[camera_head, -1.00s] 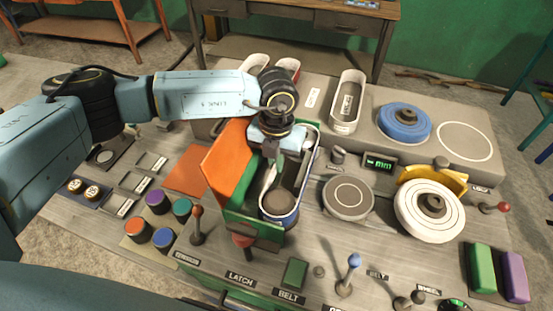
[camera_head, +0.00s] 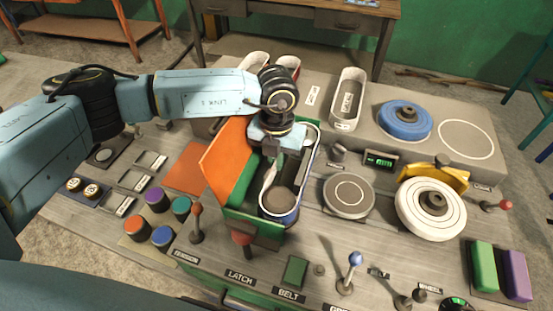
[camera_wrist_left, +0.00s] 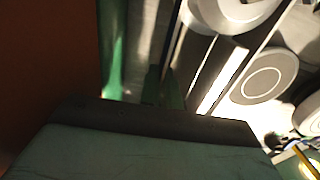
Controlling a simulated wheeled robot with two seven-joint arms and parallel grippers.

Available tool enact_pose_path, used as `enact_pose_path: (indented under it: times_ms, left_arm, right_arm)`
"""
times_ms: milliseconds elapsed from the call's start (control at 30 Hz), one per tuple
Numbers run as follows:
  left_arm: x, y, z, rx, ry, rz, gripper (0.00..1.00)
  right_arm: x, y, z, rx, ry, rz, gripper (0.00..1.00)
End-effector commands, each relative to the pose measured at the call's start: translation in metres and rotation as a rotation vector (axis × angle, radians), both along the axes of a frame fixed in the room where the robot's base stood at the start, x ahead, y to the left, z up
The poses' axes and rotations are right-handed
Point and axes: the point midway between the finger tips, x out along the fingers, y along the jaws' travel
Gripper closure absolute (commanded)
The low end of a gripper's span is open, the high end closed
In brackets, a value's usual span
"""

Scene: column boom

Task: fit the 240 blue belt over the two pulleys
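A green housing (camera_head: 236,217) stands open at the middle of the bench, its orange cover (camera_head: 224,150) swung out to the left. A grey front pulley (camera_head: 279,202) sits inside it. The blue belt (camera_head: 281,219) shows as a blue band around the front of this pulley, and a pale-edged strand runs up the right side toward the back. My left gripper (camera_head: 271,168) points down inside the housing, behind the front pulley and left of the right strand. Its fingertips are too dark and hidden to tell whether they hold anything. My right gripper is out of view.
A blue disc (camera_head: 404,123) and a white wheel (camera_head: 429,211) stand to the right, with a grey round pad (camera_head: 348,196) nearer. Levers with red (camera_head: 241,238) and blue (camera_head: 355,259) knobs rise in front. Pale trays (camera_head: 347,100) stand behind.

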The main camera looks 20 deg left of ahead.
Motion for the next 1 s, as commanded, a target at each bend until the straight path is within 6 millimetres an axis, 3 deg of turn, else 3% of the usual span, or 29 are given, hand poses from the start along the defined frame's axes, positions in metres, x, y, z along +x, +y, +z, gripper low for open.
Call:
enact_pose_path:
  times_ms: [367, 567, 767, 900, 1000]
  left_arm:
    - [0.0016, -0.0003, -0.0010, 0.000, -0.001, 0.000, 1.00]
    - [0.0015, -0.0003, -0.0010, 0.000, 0.000, 0.000, 0.72]
    - [0.0014, -0.0001, -0.0012, 0.000, 0.000, 0.000, 0.71]
    - [0.0013, 0.0000, -0.0014, 0.000, 0.000, 0.000, 0.53]
    - [0.0013, 0.0000, -0.0014, 0.000, 0.000, 0.000, 0.52]
  right_arm:
    - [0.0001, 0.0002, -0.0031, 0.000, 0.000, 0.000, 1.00]
    - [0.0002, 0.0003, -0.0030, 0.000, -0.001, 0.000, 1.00]
    - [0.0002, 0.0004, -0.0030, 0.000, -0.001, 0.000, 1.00]
    - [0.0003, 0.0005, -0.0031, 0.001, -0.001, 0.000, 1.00]
    - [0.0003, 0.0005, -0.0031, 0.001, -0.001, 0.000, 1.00]
